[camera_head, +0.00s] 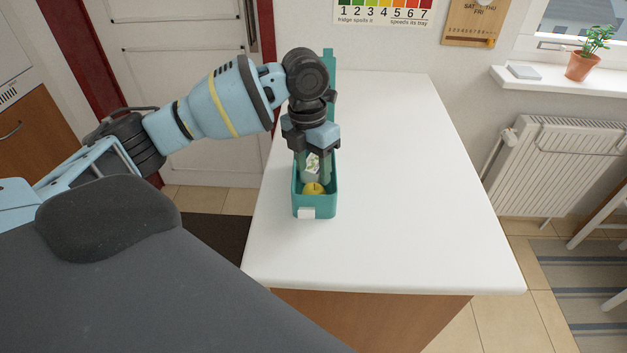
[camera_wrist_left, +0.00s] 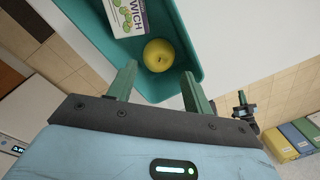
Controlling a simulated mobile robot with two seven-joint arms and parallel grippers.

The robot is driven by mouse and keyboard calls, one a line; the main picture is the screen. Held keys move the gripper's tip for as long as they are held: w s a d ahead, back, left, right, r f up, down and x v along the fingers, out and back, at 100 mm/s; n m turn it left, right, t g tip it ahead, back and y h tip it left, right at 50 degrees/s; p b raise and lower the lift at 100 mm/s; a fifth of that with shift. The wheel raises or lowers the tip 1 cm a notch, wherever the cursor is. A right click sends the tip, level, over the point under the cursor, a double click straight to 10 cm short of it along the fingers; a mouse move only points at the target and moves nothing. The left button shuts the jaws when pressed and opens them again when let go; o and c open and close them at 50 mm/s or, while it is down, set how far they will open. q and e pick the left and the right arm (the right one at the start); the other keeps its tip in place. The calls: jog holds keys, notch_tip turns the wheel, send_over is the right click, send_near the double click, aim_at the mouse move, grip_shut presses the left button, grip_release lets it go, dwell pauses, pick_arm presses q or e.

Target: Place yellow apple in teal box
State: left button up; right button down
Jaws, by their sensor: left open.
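The teal box (camera_head: 315,211) stands open on the white table. It also shows in the left wrist view (camera_wrist_left: 190,35). The yellow apple (camera_head: 312,188) lies inside the box, near its front end, and it shows in the left wrist view (camera_wrist_left: 159,55). My left gripper (camera_head: 313,177) points down over the box, its green fingers apart. In the left wrist view its fingertips (camera_wrist_left: 157,80) are open and nothing is between them; the apple is just beyond them.
A printed carton (camera_wrist_left: 128,16) is in the box beside the apple. The box's raised teal lid (camera_head: 329,62) stands at the back. The white table top (camera_head: 410,190) is clear to the right. A radiator (camera_head: 565,165) is on the wall at the right.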

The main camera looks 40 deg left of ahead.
aim_at(310, 185)
pick_arm(q)
notch_tip(310, 185, up, 6)
jog(key=shift+a+r, duration=0.15)
jog(key=shift+a, duration=0.15)
dwell(0.3)
